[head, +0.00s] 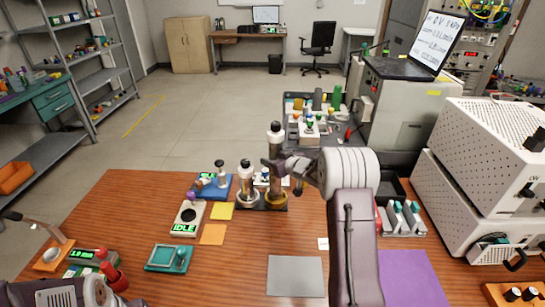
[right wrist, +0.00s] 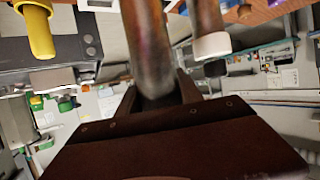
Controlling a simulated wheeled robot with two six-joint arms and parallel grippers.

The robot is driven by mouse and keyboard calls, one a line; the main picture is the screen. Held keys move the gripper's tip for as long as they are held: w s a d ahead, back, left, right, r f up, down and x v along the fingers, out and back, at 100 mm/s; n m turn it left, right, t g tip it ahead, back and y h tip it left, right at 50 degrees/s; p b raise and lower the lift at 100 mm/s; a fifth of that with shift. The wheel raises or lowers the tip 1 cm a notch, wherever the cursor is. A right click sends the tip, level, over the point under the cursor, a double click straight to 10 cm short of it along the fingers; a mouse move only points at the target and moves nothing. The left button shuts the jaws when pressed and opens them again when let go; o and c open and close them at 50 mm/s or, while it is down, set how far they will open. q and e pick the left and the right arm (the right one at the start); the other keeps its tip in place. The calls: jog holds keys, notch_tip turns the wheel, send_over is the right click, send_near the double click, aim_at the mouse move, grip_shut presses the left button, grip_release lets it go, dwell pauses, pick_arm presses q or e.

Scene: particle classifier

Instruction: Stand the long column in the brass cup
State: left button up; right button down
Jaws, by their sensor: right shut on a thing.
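The long column (head: 276,142), dark with a pale band and black top, stands upright in my right gripper (head: 273,165). The gripper is shut on it below its top. In the right wrist view the column (right wrist: 150,45) runs between the fingers. Its lower part is close to the brass cup (head: 275,201) on a dark base; I cannot tell whether its end is inside. A shorter column (head: 245,177) stands in a neighbouring cup at the left. My left arm shows at the bottom left (head: 95,292), but its fingers cannot be made out.
A blue tray (head: 221,188) and a white device reading IDLE (head: 187,218) are to the left of the cups. Yellow (head: 222,211) and orange (head: 212,235) squares lie in front. A grey mat (head: 295,276) and purple mat (head: 412,279) are nearer. Instruments crowd the right side.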

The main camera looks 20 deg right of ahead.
jog(key=shift+w+f, duration=0.2)
jog(key=shift+f, duration=0.85)
jog(key=c, duration=1.1)
grip_release()
jog(key=shift+s+f, duration=0.1)
jog(key=shift+f, duration=0.15)
jog(key=o, duration=0.3)
jog(key=shift+o, duration=0.2)
jog(key=shift+s, duration=0.1)
